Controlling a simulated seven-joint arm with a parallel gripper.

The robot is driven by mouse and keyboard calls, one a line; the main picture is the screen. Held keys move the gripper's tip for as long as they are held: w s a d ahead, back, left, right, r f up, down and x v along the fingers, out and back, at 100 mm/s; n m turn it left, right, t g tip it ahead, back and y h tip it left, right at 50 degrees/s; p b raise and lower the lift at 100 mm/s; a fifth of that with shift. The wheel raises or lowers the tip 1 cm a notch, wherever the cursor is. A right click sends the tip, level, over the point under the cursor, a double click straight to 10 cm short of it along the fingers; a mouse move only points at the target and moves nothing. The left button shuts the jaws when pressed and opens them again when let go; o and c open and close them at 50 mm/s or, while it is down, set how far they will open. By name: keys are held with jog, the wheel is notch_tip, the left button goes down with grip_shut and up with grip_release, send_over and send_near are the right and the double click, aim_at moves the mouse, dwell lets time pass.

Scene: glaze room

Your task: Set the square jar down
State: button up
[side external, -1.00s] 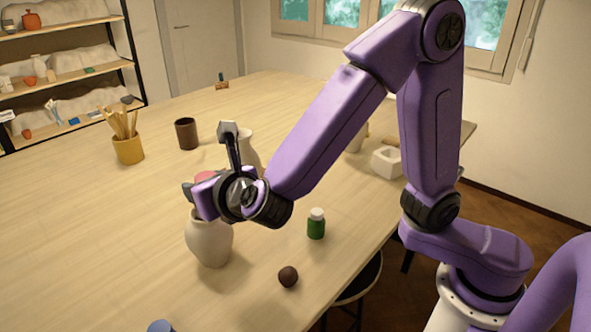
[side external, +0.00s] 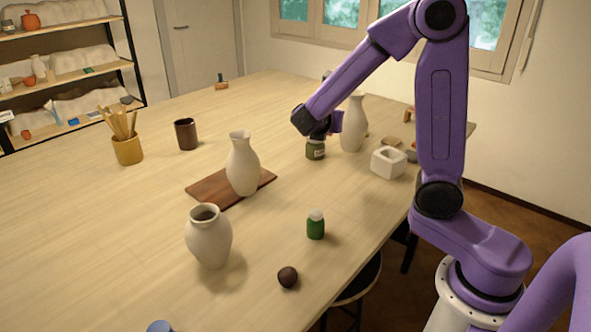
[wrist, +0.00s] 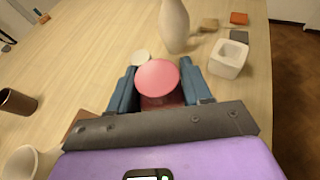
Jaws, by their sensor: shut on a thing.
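My gripper (wrist: 160,88) is shut on the square jar (wrist: 157,76), with one blue finger on each side. The jar has a round pink lid and a dark red body; the body is mostly hidden, so its square shape cannot be made out. Whether the jar touches the table cannot be told.
A tall cream vase (side external: 355,125) and a white square pot (side external: 388,162) stand to the right. Another vase (side external: 243,165) stands on a brown board (side external: 210,190).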

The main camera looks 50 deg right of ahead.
notch_tip(320, 180, down, 5)
send_over(296, 168)
jog(key=shift+g, duration=0.3)
notch_tip(296, 168, down, 10)
jog(key=shift+s+r, duration=0.1)
jog(key=shift+r, duration=0.05)
jog(key=shift+f, duration=1.65)
jog(key=o, duration=1.2)
jog(key=shift+f, duration=0.15)
